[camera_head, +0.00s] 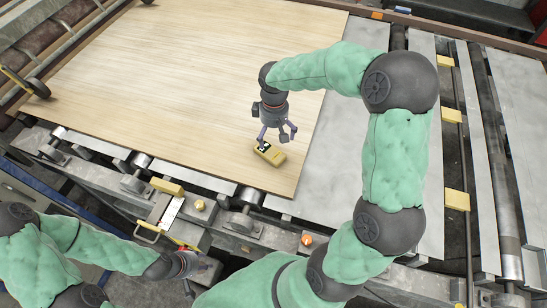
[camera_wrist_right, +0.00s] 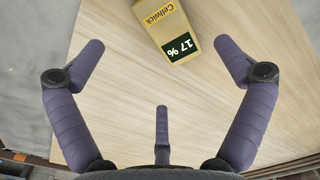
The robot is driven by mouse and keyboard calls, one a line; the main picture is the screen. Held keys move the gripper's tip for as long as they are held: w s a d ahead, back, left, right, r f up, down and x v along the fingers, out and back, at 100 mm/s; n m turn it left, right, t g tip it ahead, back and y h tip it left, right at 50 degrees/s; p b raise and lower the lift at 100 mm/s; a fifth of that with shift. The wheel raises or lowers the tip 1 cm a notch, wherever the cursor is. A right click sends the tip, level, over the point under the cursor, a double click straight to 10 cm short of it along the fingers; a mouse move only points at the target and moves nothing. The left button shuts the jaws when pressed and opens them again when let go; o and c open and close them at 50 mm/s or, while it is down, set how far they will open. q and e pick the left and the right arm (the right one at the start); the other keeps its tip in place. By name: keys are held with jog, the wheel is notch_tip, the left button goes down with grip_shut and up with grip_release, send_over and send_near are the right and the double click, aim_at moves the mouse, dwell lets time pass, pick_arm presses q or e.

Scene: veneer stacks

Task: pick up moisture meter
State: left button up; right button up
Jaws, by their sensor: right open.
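The moisture meter (camera_head: 269,153) is a small yellow box with a dark display, lying on the light veneer sheet near its right front corner. In the right wrist view the meter (camera_wrist_right: 168,24) shows its "17 %" display and the word "Cellwick"; its far end is cut off by the top edge. My right gripper (camera_head: 277,138) is open just above the meter. In the wrist view its purple fingers (camera_wrist_right: 163,55) are spread, with the meter ahead between the two outer ones and nothing held. My left gripper (camera_head: 190,274) is low at the front left, away from the meter; its jaws are too small to read.
The veneer sheet (camera_head: 190,70) lies on grey metal plates (camera_head: 345,160) over a roller frame. Yellow blocks (camera_head: 456,200) line the right side. A yellow-handled tool (camera_head: 150,234) and an orange button (camera_head: 307,240) are at the front rail. The veneer around the meter is clear.

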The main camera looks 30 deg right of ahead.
aim_at(274, 150)
notch_tip(274, 150, down, 4)
jog(key=shift+r+b, duration=0.25)
jog(key=shift+b, duration=0.1)
jog(key=shift+f+b, duration=0.85)
jog(key=shift+f, duration=1.9)
jog(key=shift+s, duration=0.1)
jog(key=c, duration=1.4)
jog(key=shift+r, duration=0.1)
jog(key=shift+r, duration=0.1)
